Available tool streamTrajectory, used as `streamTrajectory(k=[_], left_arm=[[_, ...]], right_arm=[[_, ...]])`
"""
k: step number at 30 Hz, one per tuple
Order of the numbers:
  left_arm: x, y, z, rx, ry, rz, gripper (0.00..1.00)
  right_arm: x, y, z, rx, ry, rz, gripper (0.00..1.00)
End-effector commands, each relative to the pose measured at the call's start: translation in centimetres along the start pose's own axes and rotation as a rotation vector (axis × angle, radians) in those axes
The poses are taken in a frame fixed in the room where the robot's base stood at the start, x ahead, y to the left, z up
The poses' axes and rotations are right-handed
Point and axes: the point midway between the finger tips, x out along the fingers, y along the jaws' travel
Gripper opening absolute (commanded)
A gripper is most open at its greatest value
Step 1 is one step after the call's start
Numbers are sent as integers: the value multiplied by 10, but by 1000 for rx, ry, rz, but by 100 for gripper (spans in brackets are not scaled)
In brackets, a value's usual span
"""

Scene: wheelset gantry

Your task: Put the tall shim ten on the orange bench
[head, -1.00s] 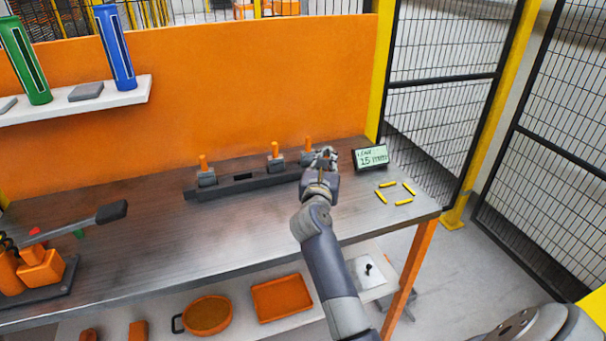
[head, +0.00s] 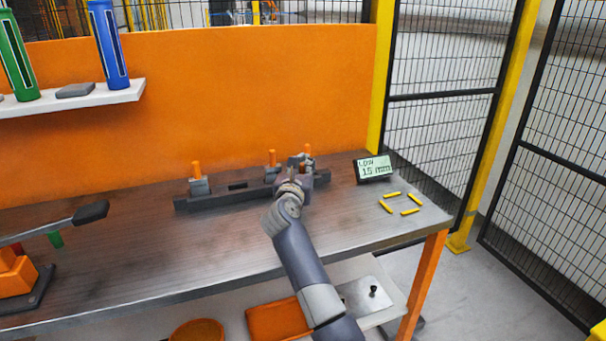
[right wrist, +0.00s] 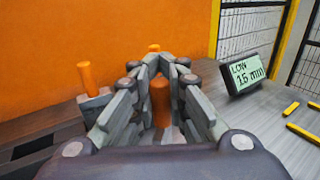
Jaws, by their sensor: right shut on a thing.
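My right gripper (head: 302,168) is over the right end of a dark rail (head: 225,198) on the orange bench (head: 120,265). In the right wrist view its jaws (right wrist: 160,85) are shut on an orange peg (right wrist: 160,105), which I take as the handle of a shim. The body below this peg is hidden, and no marking shows that it is the tall shim ten. A grey block with an orange peg (head: 198,183) stands at the rail's left end. Another pegged block (head: 271,158) is just left of the gripper, and a third peg (head: 308,149) shows behind it.
A display (head: 375,169) reading LOW 15 mm stands right of the rail. Several yellow sticks (head: 391,195) lie near the bench's right end. A mesh fence (head: 450,110) stands right.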

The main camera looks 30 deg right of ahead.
Motion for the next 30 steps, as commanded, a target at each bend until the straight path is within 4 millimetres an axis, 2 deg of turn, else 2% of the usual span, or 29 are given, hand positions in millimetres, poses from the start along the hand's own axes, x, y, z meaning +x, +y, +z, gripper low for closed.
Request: streamTrajectory(k=[11, 12, 14, 15, 26, 30], left_arm=[[3, -4, 2, -2, -3, -5, 26], [2, -4, 2, -2, -3, -5, 26], [2, -4, 2, -2, -3, -5, 26], [2, -4, 2, -2, -3, -5, 26], [-1, -4, 2, -2, -3, -5, 26], [-9, -4, 1, -1, -3, -5, 26]], right_arm=[[0, 0, -4, 1, -1, 1, 0], [0, 0, -3, 1, -1, 1, 17], [0, 0, -3, 1, 0, 1, 30], [0, 0, -3, 1, 0, 1, 34], [0, 0, 2, 1, -2, 1, 34], [-16, 2, 2, 2, 1, 4, 34]])
